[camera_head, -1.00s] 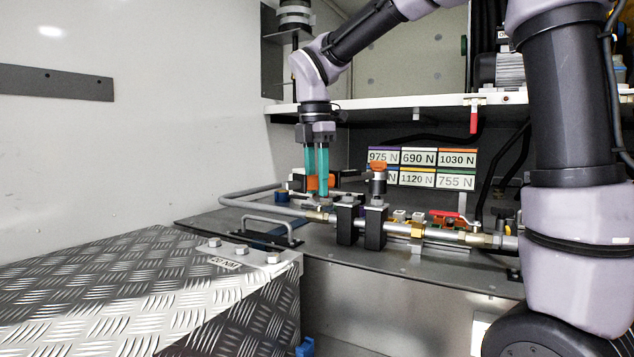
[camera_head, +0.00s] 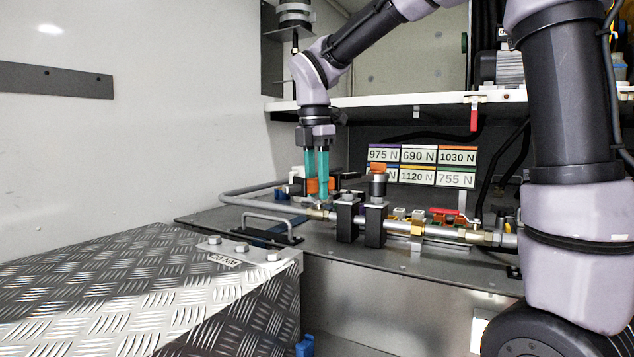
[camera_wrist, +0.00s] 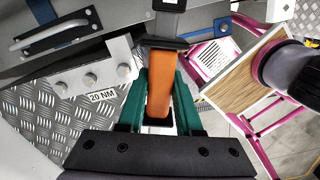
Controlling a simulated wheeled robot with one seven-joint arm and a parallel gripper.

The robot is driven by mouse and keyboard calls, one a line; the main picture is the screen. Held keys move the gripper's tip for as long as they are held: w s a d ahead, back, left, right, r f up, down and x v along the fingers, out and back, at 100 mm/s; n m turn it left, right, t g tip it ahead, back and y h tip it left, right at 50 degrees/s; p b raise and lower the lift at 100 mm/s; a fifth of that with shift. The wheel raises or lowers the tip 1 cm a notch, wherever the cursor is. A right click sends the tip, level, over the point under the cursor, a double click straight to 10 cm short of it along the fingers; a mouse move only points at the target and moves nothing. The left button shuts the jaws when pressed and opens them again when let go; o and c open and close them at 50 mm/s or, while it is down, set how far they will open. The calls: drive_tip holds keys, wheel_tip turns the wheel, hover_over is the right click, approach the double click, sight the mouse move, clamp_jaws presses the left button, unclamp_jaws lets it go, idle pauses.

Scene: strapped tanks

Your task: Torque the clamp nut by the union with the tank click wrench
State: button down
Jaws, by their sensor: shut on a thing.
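My gripper (camera_head: 317,175), with teal fingers, is shut on an orange handle, which I take to be the click wrench (camera_head: 318,186). In the wrist view the orange grip (camera_wrist: 160,85) lies between the teal fingers, with a dark grey body beyond it. The gripper points down at the far left of the pipe run, behind the metal pipe. Black clamps (camera_head: 346,222) hold the pipe, and a brass fitting (camera_head: 318,214) sits just left of them. I cannot tell which nut is the clamp nut, or whether the wrench touches one.
A checker-plate box (camera_head: 130,290) with several bolts and a 20 NM label (camera_head: 223,260) fills the front left. An orange-topped post (camera_head: 378,182) stands by the right clamp. Force labels (camera_head: 421,166) hang behind. A white shelf (camera_head: 400,103) runs above.

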drive_tip(key=shift+f, duration=0.8)
drive_tip(key=shift+w, duration=0.15)
drive_tip(key=shift+w+a+m, duration=0.45)
drive_tip(key=shift+w+m, duration=0.05)
drive_tip(key=shift+w, duration=0.2)
drive_tip(key=shift+w+a+m, duration=0.45)
drive_tip(key=shift+w+m, duration=0.05)
drive_tip(key=shift+w, duration=0.2)
drive_tip(key=shift+w+a+m, duration=0.3)
drive_tip(key=shift+w+m, duration=0.2)
drive_tip(key=shift+w, duration=0.3)
drive_tip(key=shift+w+a+m, duration=0.3)
drive_tip(key=shift+w+m, duration=0.2)
drive_tip(key=shift+w, duration=0.3)
drive_tip(key=w, duration=0.1)
drive_tip(key=w+m, duration=0.2)
drive_tip(key=shift+w+a, duration=0.15)
drive_tip(key=shift+a, duration=0.15)
